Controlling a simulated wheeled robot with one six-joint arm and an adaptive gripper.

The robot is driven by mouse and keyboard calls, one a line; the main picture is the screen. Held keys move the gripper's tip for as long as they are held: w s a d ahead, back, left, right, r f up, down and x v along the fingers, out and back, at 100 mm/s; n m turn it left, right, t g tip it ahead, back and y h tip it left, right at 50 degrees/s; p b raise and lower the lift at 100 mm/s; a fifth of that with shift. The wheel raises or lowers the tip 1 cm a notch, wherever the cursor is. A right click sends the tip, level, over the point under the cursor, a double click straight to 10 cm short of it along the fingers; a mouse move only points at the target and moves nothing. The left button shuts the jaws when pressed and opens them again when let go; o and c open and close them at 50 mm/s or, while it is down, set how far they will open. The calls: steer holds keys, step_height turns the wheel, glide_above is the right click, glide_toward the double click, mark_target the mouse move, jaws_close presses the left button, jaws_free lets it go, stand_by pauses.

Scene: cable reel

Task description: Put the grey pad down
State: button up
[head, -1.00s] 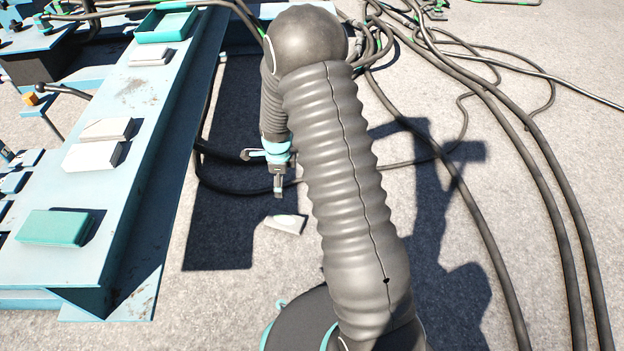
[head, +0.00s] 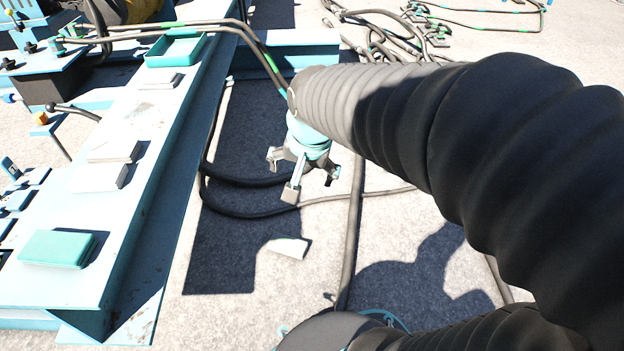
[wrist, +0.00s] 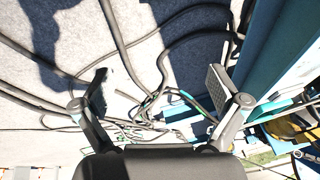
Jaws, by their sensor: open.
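My gripper (head: 311,184) is in the air right of the blue bench. Its fingers are spread with nothing between them, and they also show wide apart in the wrist view (wrist: 157,74). A small pale grey pad (head: 287,247) lies on the ground below the gripper in the head view, apart from the fingers. On the bench lie a grey pad (head: 158,81) near the far end, a pale grey pad (head: 113,151) at the middle and a whiter pad (head: 99,178) beside it. I cannot tell which of these the task means.
The blue bench (head: 150,235) runs along the left, with a teal pad (head: 58,249) at its near end and a teal tray (head: 176,49) at its far end. Dark cables (head: 353,230) cross the ground beneath and right of the gripper.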

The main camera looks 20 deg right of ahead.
steer(key=s+r+n+t, duration=0.1)
steer(key=s+r+n, duration=0.2)
steer(key=s+n, duration=0.3)
steer(key=s, duration=0.5)
steer(key=shift+s+r+n, duration=0.15)
steer(key=shift+s+n, duration=0.05)
steer(key=shift+n, duration=0.2)
steer(key=shift+a, duration=0.1)
